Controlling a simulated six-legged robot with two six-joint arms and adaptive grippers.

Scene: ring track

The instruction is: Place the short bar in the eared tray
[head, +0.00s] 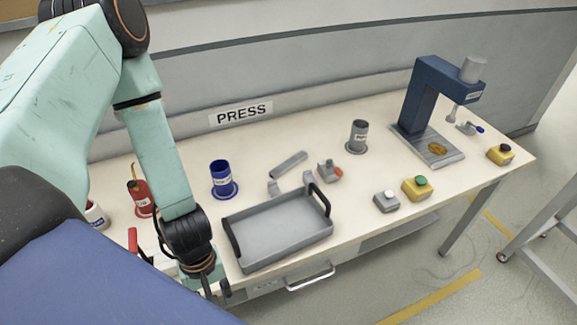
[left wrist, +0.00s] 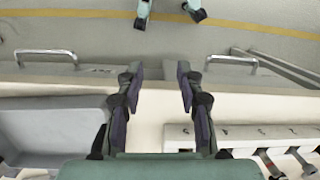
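A short grey bar (head: 289,164) lies at an angle on the bench behind the tray, with two small grey upright pieces (head: 275,187) in front of it. The eared tray (head: 280,237) is grey with a raised black handle at each end. Its floor looks empty. It also shows at the left of the left wrist view (left wrist: 50,128). My left gripper (head: 216,290) points down by the bench's front edge, just left of the tray. In the left wrist view my left gripper (left wrist: 160,72) has its fingers apart with nothing between them.
A blue cup (head: 221,178), a red container (head: 141,198) and a grey cylinder (head: 357,135) stand on the bench. A blue press (head: 421,100) and button boxes (head: 416,188) are at the right. A slotted rack (left wrist: 235,138) is right of my left gripper in the wrist view.

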